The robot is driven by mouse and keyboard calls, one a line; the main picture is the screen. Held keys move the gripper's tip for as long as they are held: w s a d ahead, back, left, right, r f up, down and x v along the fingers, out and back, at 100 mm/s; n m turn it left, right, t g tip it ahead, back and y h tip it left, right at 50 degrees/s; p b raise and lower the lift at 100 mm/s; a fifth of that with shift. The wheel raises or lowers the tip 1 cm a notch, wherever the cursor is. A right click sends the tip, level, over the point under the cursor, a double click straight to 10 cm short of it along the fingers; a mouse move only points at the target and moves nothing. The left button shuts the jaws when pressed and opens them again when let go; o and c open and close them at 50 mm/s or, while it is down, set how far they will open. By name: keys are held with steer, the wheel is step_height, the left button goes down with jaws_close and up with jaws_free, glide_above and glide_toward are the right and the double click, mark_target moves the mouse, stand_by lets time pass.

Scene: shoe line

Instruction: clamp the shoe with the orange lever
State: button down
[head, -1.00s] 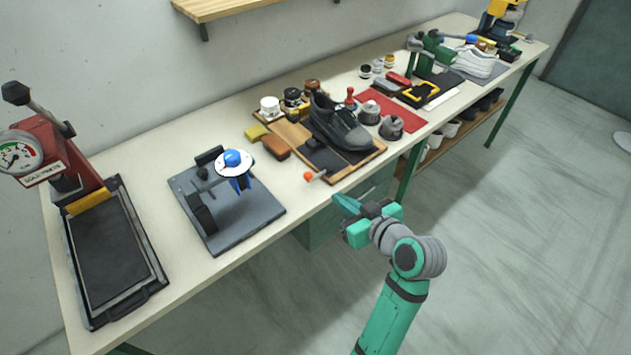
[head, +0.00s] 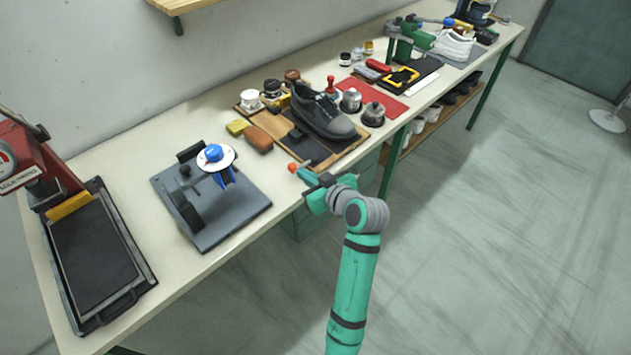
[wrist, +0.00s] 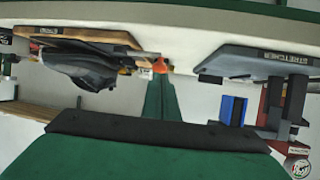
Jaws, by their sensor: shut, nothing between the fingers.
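The dark grey shoe (head: 322,114) sits on the wooden clamp board (head: 338,162) on the bench. The lever with its orange tip (head: 292,168) sticks out at the board's front left corner. My gripper (head: 305,175) is shut and empty at the bench's front edge, with its fingertips close to the orange tip. In the wrist view the orange tip (wrist: 159,66) appears right at the ends of the shut green fingers (wrist: 161,92). I cannot tell whether they touch. The shoe (wrist: 82,65) shows there to the left, with the lever's rod running toward the board.
A grey stretcher stand (head: 240,215) with a blue knob is left of the board, and a red sole press (head: 40,170) is farther left. A brush (head: 259,140), a sponge (head: 236,128) and several jars are near the board. Floor in front is clear.

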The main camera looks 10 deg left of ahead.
mark_target(294, 168)
steer(key=shift+x, duration=1.75)
